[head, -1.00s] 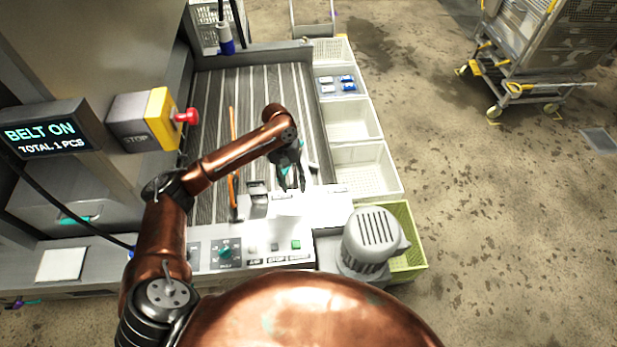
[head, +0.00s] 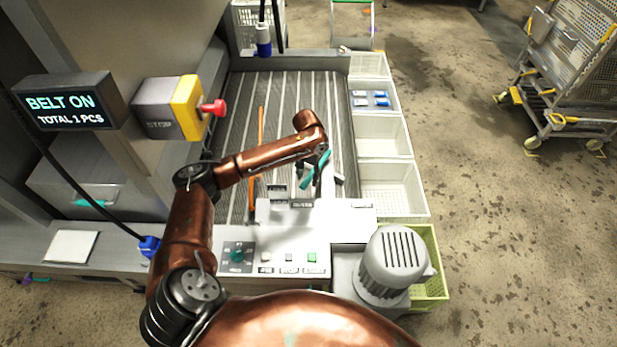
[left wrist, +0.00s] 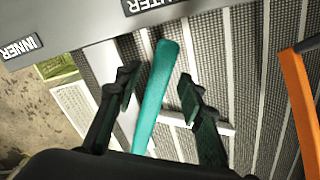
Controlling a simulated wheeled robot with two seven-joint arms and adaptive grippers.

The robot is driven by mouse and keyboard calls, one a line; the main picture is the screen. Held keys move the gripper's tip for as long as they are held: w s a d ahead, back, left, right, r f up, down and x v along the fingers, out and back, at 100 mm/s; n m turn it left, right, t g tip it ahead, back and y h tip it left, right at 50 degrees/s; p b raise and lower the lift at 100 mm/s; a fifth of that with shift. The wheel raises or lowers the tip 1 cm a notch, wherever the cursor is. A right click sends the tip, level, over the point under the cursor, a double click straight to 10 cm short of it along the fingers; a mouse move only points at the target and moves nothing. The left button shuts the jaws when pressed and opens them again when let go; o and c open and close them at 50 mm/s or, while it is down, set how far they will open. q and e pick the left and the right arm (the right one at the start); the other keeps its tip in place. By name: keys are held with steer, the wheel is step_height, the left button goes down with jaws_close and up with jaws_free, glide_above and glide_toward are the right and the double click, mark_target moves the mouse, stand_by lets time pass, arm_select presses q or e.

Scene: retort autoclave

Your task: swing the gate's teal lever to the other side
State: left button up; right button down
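The gate's teal lever (left wrist: 155,95) stands out between the two fingers of my left gripper (left wrist: 159,82) in the left wrist view. The fingers are open, one on each side of the lever, with visible gaps. In the head view the teal lever (head: 313,172) slants beside my left gripper (head: 326,174) above the near end of the belt. An INNER label (left wrist: 22,47) and a partly cut label (left wrist: 150,3) are on the grey plate near the lever. The lever's lower end is hidden by my gripper. My right gripper is not in view.
A ribbed belt (head: 290,95) carries an orange bar (head: 260,130). White bins (head: 392,190) line its right side. A grey motor (head: 393,262), a control panel (head: 275,250) and a red stop button (head: 213,108) stand nearby. The display (head: 66,110) reads BELT ON. Open floor lies right.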

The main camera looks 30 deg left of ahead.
arm_select(q)
steer(key=shift+c, duration=0.7)
jaws_close()
